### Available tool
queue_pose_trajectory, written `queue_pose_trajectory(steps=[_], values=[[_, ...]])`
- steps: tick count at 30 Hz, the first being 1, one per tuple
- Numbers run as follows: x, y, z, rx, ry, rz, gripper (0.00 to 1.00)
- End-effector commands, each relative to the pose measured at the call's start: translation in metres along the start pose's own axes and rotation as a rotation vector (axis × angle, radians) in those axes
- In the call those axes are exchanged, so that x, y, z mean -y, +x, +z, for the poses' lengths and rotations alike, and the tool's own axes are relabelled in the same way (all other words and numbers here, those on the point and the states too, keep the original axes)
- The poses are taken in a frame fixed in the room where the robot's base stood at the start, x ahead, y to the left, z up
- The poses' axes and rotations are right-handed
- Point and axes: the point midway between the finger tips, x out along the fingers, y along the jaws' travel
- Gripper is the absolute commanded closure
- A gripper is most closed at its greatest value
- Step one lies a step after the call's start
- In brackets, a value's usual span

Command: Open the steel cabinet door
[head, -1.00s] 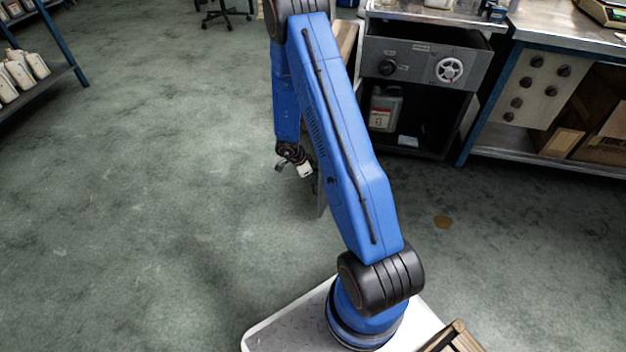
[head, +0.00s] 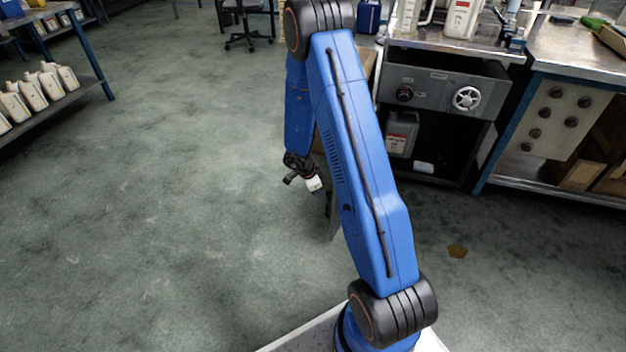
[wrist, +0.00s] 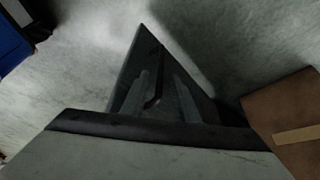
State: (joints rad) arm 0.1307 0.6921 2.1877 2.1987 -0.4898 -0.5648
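The steel cabinet (head: 440,84) stands under the bench right of my arm, with a dial and a white handwheel on its upper panel. Its lower compartment is uncovered. The door, a grey panel (head: 335,222), stands swung out, seen nearly edge-on and mostly hidden behind my blue arm. In the wrist view the door's dark face (wrist: 142,60) fills the middle, with a thin dark handle (wrist: 160,75) on it. My gripper (wrist: 160,88) has its two fingers apart, on either side of the handle, with a gap visible.
A grey canister (head: 401,134) stands in the cabinet's compartment. A workbench with a lower shelf and boxes (head: 578,174) is at right. A shelf with white bottles (head: 45,90) is at left. A brown box (wrist: 290,115) shows in the wrist view. The floor at left is clear.

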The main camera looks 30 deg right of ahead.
Motion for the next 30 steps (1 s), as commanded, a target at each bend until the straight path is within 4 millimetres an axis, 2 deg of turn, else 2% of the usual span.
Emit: queue_pose_trajectory(steps=[3, 15, 21, 30], values=[[0.001, -0.024, 0.000, 0.000, 0.000, -0.003, 0.72], [0.001, -0.096, 0.000, 0.001, 0.000, -0.003, 0.72], [0.001, -0.116, 0.000, 0.000, -0.001, -0.002, 0.72], [0.000, -0.120, 0.000, 0.000, -0.001, 0.000, 0.72]])
